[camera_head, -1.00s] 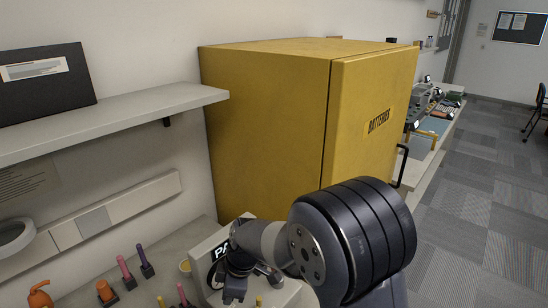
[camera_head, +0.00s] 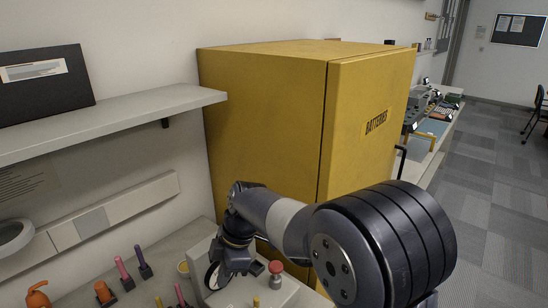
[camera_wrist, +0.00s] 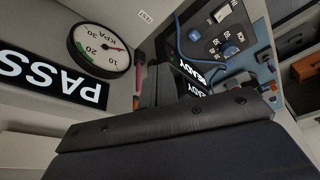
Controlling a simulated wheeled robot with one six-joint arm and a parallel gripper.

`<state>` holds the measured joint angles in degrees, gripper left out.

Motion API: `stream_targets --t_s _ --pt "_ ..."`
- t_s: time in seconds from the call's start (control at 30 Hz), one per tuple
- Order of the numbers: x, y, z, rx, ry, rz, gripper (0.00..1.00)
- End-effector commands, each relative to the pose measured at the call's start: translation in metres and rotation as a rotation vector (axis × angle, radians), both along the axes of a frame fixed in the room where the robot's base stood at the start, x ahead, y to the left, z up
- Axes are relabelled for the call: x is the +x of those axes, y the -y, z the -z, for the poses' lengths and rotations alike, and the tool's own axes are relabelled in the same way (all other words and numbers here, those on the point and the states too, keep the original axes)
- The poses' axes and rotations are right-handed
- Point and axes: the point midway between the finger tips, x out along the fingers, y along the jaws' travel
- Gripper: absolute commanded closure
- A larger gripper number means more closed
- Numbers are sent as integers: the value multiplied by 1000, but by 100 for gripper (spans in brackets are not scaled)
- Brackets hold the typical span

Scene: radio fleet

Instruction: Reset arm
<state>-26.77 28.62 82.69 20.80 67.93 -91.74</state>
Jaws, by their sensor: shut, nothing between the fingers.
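My gripper (camera_head: 232,268) hangs at the end of my bent arm, low in the middle of the head view, over a pale grey test box (camera_head: 262,293). It is shut with nothing in it. In the wrist view its dark body fills the lower part and its fingers (camera_wrist: 168,88) point toward the box. A round KPA gauge (camera_wrist: 101,48) and a black PASS sign (camera_wrist: 50,78) show at the left there. The gauge (camera_head: 212,276) is partly behind my gripper in the head view. I cannot tell the exact gap between fingertips and box.
A yellow BATTERIES cabinet (camera_head: 262,120) stands close behind my arm. A shelf (camera_head: 110,122) with a black box (camera_head: 42,85) juts out at left. A red button (camera_head: 276,267) tops the test box. Several coloured tools (camera_head: 122,272) stand on the bench. Open carpet floor (camera_head: 490,200) lies right.

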Motion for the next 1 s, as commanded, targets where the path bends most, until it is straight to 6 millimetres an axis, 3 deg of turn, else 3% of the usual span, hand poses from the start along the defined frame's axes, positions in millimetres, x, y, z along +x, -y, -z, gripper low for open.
stream_targets --t_s 0.1,0.73,1.0 --pt "-1 6 -10 -5 -1 19 100" --pt "-3 13 -14 -12 0 57 100" --pt "-12 25 -29 -13 22 104 100"
